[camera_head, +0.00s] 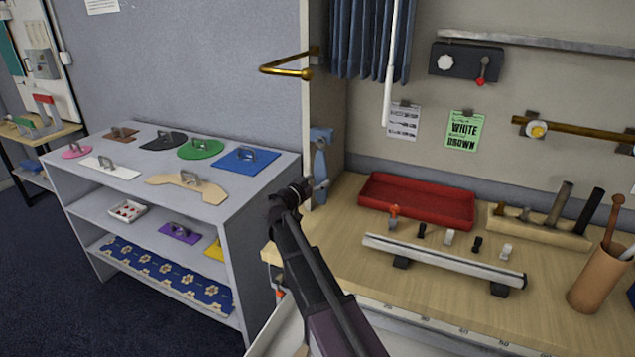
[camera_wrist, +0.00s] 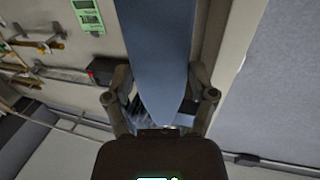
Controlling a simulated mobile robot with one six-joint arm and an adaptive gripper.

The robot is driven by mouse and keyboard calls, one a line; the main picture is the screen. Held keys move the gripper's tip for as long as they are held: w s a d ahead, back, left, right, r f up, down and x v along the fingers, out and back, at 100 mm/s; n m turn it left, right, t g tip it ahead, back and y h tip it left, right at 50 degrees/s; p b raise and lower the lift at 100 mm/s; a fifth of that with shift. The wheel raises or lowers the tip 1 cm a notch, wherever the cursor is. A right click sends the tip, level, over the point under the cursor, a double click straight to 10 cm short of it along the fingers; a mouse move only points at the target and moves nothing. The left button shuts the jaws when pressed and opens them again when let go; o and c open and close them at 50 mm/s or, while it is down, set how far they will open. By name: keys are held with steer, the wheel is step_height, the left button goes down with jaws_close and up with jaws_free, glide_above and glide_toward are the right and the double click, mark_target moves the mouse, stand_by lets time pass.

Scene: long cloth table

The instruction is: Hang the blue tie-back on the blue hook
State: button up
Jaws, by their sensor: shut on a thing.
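A blue tie-back (camera_wrist: 158,60) fills the middle of the wrist view as a broad band narrowing to a rounded end near the palm. My gripper (camera_wrist: 160,88) has one finger on each side of it and is shut on it. In the head view my gripper (camera_head: 306,187) is at the upright panel's front edge, against a blue shape (camera_head: 320,160). That shape has a wider blue piece at its top, by the panel. I cannot tell there where tie-back ends and blue hook begins, or whether they touch.
A brass rail (camera_head: 290,71) juts from the panel above my gripper, with a dark blue curtain (camera_head: 365,40) beside it. A red tray (camera_head: 418,201) and a metal bar (camera_head: 445,262) lie on the wooden bench to the right. A grey shelf (camera_head: 110,200) stands left.

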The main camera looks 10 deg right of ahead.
stand_by(0.4)
steer(key=o, duration=1)
steer(key=shift+o, duration=0.2)
steer(key=shift+s+a, duration=0.1)
steer(key=v, duration=1.1)
steer(key=shift+s+a, duration=0.25)
steer(key=shift+a, duration=0.05)
